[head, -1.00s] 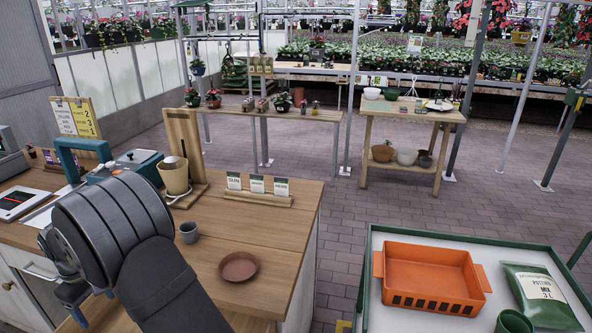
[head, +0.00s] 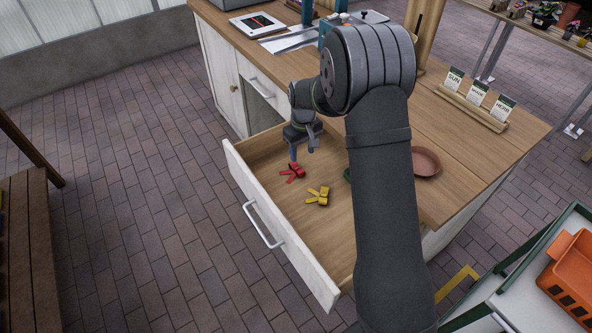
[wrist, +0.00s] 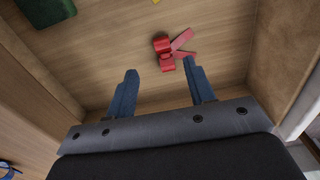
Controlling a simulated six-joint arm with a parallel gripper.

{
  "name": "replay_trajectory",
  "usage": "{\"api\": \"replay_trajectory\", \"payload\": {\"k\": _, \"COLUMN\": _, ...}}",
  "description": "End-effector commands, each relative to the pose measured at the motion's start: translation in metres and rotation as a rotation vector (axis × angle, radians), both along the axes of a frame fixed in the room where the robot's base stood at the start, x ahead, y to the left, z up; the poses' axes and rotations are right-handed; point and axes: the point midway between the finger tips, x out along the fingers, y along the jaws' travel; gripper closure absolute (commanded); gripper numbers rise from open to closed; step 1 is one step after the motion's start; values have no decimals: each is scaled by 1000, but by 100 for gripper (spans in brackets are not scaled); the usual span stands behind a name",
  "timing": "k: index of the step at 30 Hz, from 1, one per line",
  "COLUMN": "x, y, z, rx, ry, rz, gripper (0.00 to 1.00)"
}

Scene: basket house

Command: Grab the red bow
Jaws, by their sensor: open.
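The red bow (head: 292,172) lies on the floor of the open drawer, towards its far left end in the head view. In the wrist view the red bow (wrist: 168,56) lies just beyond the fingertips, nearer the right finger, with its tails pointing right. My gripper (head: 302,155) hangs over the drawer close to the red bow. It also shows in the wrist view (wrist: 160,72), its two blue fingers spread apart with nothing between them.
A yellow bow (head: 318,196) lies in the drawer near the red one. A green item (head: 348,174) is mostly hidden behind my arm; green also shows in the wrist view (wrist: 45,10). Drawer walls (head: 282,238) surround the bows. A brown saucer (head: 426,162) sits on the counter.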

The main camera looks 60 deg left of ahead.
Motion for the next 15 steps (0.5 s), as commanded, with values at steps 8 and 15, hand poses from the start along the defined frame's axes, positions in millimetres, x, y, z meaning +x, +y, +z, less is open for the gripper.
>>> {"api": "replay_trajectory", "payload": {"k": 8, "x": 0, "y": 0, "z": -38, "rx": -1, "ry": 0, "rz": 0, "gripper": 51}}
{"api": "replay_trajectory", "payload": {"k": 15, "x": -2, "y": 7, "z": -58, "rx": -3, "ry": 1, "rz": 1, "gripper": 51}}
